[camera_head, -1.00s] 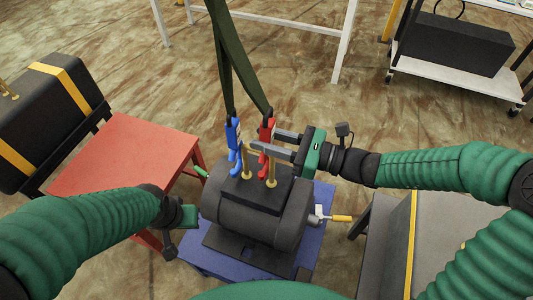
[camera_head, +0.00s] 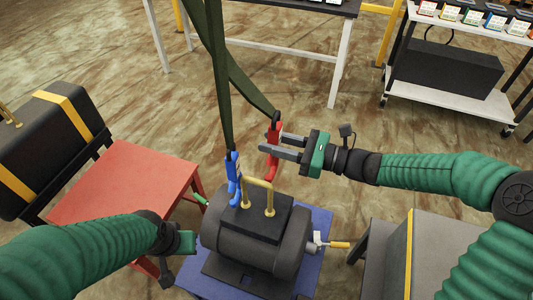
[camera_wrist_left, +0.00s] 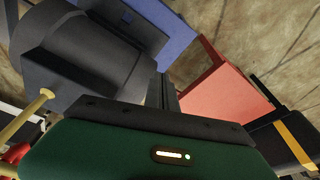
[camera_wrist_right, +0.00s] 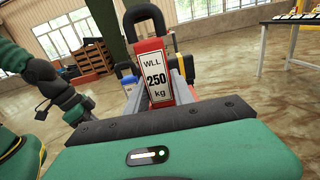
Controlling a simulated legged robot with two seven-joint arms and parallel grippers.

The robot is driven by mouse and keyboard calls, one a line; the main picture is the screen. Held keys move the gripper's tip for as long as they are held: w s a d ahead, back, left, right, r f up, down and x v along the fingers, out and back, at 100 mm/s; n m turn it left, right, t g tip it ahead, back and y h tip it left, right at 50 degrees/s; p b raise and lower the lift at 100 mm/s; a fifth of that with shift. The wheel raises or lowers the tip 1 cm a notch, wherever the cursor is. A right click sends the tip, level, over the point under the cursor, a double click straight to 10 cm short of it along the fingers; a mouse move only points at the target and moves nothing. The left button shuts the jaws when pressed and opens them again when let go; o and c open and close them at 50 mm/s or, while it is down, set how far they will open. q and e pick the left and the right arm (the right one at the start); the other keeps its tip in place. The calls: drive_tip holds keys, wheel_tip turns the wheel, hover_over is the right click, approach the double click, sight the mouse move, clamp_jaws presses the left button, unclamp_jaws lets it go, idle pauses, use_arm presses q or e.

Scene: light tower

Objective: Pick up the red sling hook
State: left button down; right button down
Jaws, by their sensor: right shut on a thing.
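The red sling hook (camera_head: 274,132) hangs at the end of a dark green strap, above and behind the black motor-like drum (camera_head: 250,235). My right gripper (camera_head: 274,145) is shut on it from the right. In the right wrist view the hook's red body (camera_wrist_right: 150,62), labelled "WLL 250 kg", stands upright between the fingers. The hook is apart from the brass handle (camera_head: 258,184) on the drum's top. My left gripper (camera_head: 181,243) is low at the left of the drum, empty; its fingers (camera_wrist_left: 163,92) look close together in the left wrist view.
A blue hook (camera_head: 233,178) hangs on the other strap beside the brass handle; whether it touches is unclear. A red table (camera_head: 125,182) stands at left, a black case (camera_head: 45,125) beyond it. A white-shelved cart (camera_head: 450,85) stands at the back right. Floor behind the drum is open.

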drive_tip(key=w+d+p, duration=0.1)
drive_tip(key=w+d, duration=0.3)
drive_tip(key=w, duration=0.6)
drive_tip(key=shift+n+g+y, duration=0.3)
drive_tip(key=shift+n+g, duration=0.4)
drive_tip(key=shift+g, duration=0.2)
drive_tip(key=s+a+p, duration=0.2)
drive_tip(key=s+p, duration=0.2)
drive_tip(key=s+a+p, duration=0.3)
drive_tip(key=s+p, duration=0.1)
drive_tip(key=s, duration=0.1)
drive_tip(key=s+a+p, duration=0.3)
drive_tip(key=s+p, duration=0.1)
drive_tip(key=shift+s+f, duration=0.3)
drive_tip(key=shift+s, duration=0.1)
drive_tip(key=shift+s+a+f, duration=0.1)
drive_tip(key=shift+s, duration=0.2)
drive_tip(key=shift+s+a+f, duration=0.1)
drive_tip(key=shift+s+a, duration=0.05)
drive_tip(key=shift+a+f, duration=0.1)
drive_tip(key=shift+a, duration=0.1)
